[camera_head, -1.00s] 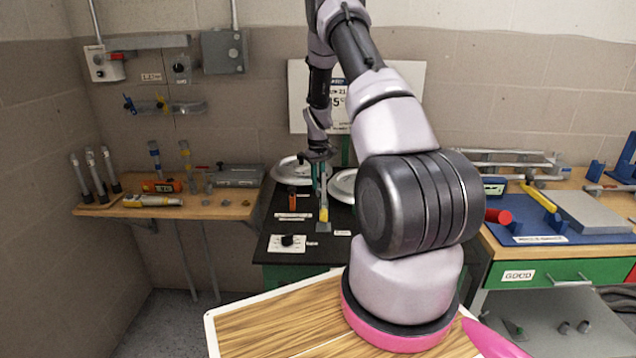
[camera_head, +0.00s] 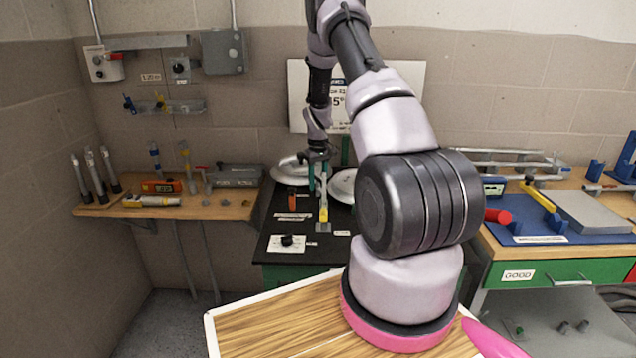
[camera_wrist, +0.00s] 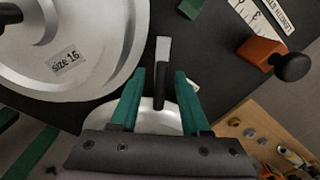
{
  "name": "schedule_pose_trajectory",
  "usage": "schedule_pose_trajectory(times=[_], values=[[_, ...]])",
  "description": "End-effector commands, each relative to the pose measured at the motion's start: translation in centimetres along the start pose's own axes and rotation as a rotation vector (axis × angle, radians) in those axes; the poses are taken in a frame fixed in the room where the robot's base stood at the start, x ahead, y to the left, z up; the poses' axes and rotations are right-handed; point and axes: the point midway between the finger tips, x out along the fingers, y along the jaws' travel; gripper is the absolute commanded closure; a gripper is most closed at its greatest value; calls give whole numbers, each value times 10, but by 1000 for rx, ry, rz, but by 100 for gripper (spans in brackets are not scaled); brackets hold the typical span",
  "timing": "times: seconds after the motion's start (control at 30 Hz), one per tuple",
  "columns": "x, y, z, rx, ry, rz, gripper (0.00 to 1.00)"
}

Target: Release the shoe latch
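My gripper (camera_head: 317,180) points down over the black bench top between two silver discs. In the wrist view its two green fingers (camera_wrist: 160,98) are apart, with a dark bar or handle (camera_wrist: 160,94) between them. The bar ends in a flat silver tip (camera_wrist: 163,52); I cannot tell whether a finger touches it. No part is plainly labelled as the shoe latch. An orange block with a black knob (camera_wrist: 262,52) stands at the right, also in the head view (camera_head: 292,202).
A yellow-ended upright (camera_head: 323,213) stands close below my gripper in the head view. A wooden shelf (camera_head: 225,212) with tools is at the left. A blue mat (camera_head: 520,229) on another bench is at the right.

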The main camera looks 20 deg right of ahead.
Motion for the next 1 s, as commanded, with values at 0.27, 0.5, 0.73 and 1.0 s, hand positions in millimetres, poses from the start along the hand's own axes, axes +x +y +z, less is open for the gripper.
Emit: schedule_pose_trajectory(times=[0.27, 0.5, 0.73, 1.0], values=[[-25, 0, -1, -1, 4, 1, 54], [-74, 0, -1, 0, 4, 1, 54], [-103, 0, 0, 0, 1, 0, 54], [-108, 0, 0, 0, 0, 0, 54]])
